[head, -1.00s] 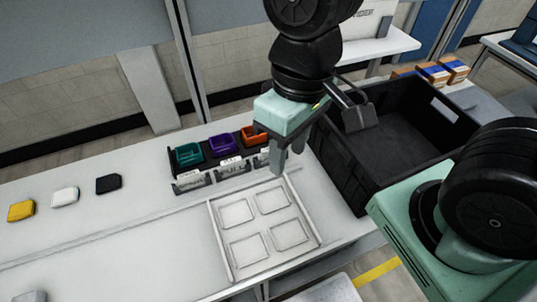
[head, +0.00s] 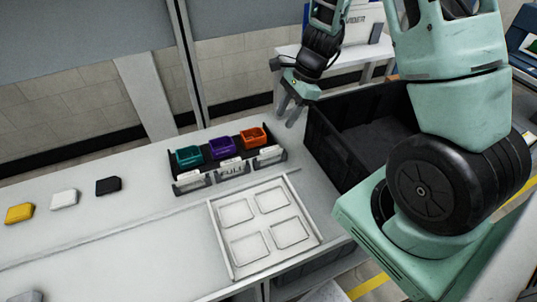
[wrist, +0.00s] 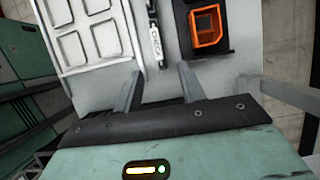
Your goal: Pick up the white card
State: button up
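The white card (head: 64,199) lies flat on the light table at the left in the head view, between a yellow card (head: 20,213) and a black card (head: 108,186). My gripper (head: 290,112) is far to its right, above the table's back edge near the orange bin (head: 253,137). In the wrist view my gripper (wrist: 158,75) has its two fingers spread apart with nothing between them. The white card is not in the wrist view.
A rack holds teal (head: 189,156), purple (head: 222,147) and orange bins. A white tray (head: 227,262) with square recesses lies in front of it. A large black crate (head: 322,147) stands at the right. The table around the cards is mostly clear.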

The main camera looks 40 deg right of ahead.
send_near(270, 149)
jog(key=f, duration=0.3)
jog(key=shift+w+a, duration=0.3)
jog(key=shift+w, duration=0.05)
jog(key=x, duration=0.3)
jog(key=p+x, duration=0.1)
jog(key=shift+s+a+f, duration=0.1)
jog(key=shift+s+a, duration=0.15)
jog(key=shift+a, duration=0.05)
jog(key=shift+a+f, duration=0.2)
jog(key=shift+f, duration=0.3)
grip_shut()
